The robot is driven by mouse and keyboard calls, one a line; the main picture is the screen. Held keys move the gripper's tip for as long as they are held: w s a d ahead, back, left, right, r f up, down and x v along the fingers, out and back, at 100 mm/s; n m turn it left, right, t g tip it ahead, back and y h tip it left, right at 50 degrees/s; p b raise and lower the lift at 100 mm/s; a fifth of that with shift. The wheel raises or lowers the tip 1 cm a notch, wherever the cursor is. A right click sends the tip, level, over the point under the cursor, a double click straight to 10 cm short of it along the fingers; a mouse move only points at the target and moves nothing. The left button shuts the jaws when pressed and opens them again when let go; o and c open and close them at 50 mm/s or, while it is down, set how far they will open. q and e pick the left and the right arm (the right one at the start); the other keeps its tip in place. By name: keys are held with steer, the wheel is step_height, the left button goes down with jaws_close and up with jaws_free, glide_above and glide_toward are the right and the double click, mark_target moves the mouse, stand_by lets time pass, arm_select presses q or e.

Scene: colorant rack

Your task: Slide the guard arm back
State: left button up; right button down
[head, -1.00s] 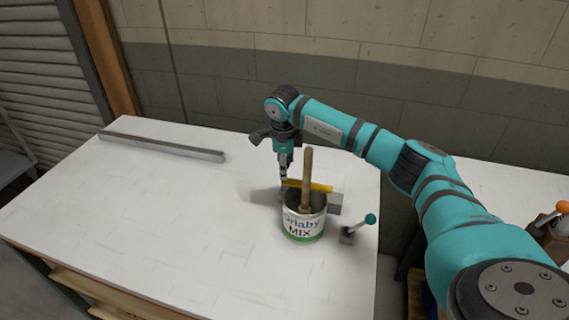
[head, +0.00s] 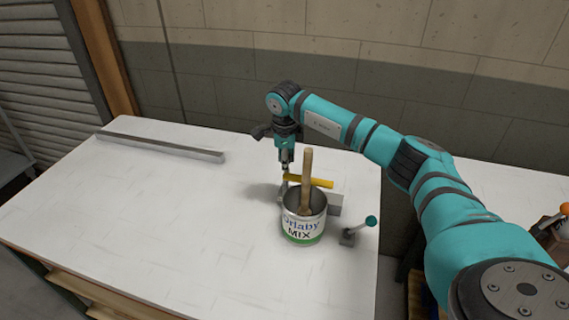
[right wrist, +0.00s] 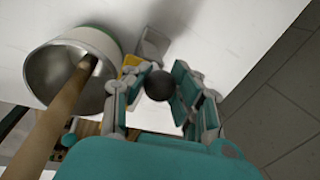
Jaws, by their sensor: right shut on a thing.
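The yellow guard arm (head: 321,183) lies just behind the rim of an open paint can (head: 303,230), over a small grey block (head: 336,203). A wooden stick (head: 307,165) stands in the can. My right gripper (head: 284,168) points down at the guard arm's left end, behind the can. In the right wrist view its fingers are shut on a dark round knob (right wrist: 159,85). A bit of yellow (right wrist: 131,63) shows beside the left finger. The can's rim hides part of what lies below the gripper. My left gripper is out of view.
A small lever with a teal ball (head: 371,221) stands right of the can, near the right edge of the white table (head: 150,220). A long grey bar (head: 160,147) lies at the back left. The table's left and front are clear.

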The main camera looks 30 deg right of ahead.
steer(key=shift+w+d+r, duration=0.2)
steer(key=shift+w+d, duration=0.55)
steer(key=shift+d, duration=0.1)
steer(key=c, duration=1)
jaws_free()
steer(key=shift+s, duration=0.15)
steer(key=shift+a+f, duration=0.1)
steer(key=r, duration=0.4)
steer(key=s+a+r, duration=0.1)
steer(key=r, duration=0.7)
steer(key=shift+s+a, duration=0.2)
steer(key=shift+s, duration=0.2)
